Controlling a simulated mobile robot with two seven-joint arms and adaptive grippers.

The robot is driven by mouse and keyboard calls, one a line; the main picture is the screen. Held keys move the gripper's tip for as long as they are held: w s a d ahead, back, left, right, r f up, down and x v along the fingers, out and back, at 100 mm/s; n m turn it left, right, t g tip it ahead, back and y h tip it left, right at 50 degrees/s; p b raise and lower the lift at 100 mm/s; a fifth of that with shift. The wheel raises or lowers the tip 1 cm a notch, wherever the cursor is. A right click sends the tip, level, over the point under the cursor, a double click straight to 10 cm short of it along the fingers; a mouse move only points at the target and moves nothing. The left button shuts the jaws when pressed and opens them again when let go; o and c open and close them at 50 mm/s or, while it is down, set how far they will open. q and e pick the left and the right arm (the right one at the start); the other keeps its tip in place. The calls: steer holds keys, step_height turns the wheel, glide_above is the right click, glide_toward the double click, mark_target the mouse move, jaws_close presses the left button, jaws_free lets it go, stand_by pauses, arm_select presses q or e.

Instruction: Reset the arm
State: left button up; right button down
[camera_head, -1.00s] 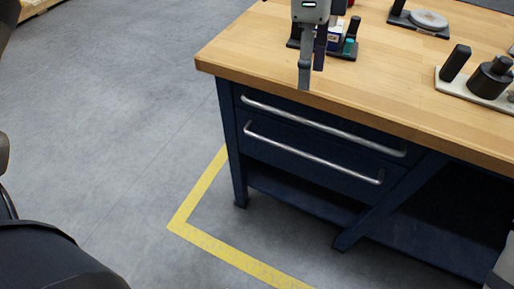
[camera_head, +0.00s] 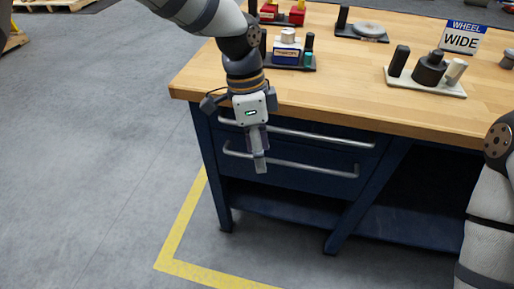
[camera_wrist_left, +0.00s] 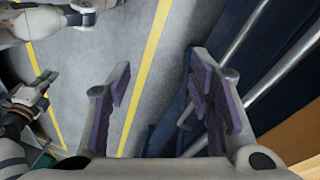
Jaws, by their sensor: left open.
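My left arm (camera_head: 245,60) reaches in from the upper left. My left gripper (camera_head: 260,163) hangs pointing down in front of the workbench's drawers, empty. In the left wrist view its two fingers (camera_wrist_left: 165,100) are wide apart with only floor and drawer front between them. My right arm (camera_head: 488,215) shows at the right edge of the head view; its gripper is outside that view. A dark, jaw-like part (camera_wrist_left: 38,95) at the left of the wrist view may be my right gripper, but it is too small to read.
The wooden workbench (camera_head: 340,105) has two drawer handles (camera_head: 290,165). On it stand a valve unit (camera_head: 287,50), a base with a round disc (camera_head: 368,30), a pale plate with posts (camera_head: 425,85) and a "WHEEL WIDE" sign (camera_head: 461,38). Yellow tape (camera_head: 180,230) marks the open floor.

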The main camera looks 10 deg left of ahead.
arm_select(q)
steer(key=s+a+f+n+g, duration=0.1)
steer(key=s+f+n, duration=0.3)
steer(key=s+f, duration=0.45)
steer(key=s+a+f+n, duration=0.2)
steer(key=s+f+n, duration=0.1)
steer(key=s+f, duration=0.5)
steer(key=s+a+f+n+y, duration=0.1)
steer(key=s+a+n, duration=0.3)
steer(key=s, duration=0.5)
steer(key=s+a+f+n+y, duration=0.1)
steer(key=s+a+f+n, duration=0.2)
steer(key=s+a, duration=0.3)
steer(key=s, duration=0.2)
steer(key=shift+s+a+n, duration=0.3)
steer(key=shift+s+n, duration=0.05)
steer(key=shift+n, duration=0.05)
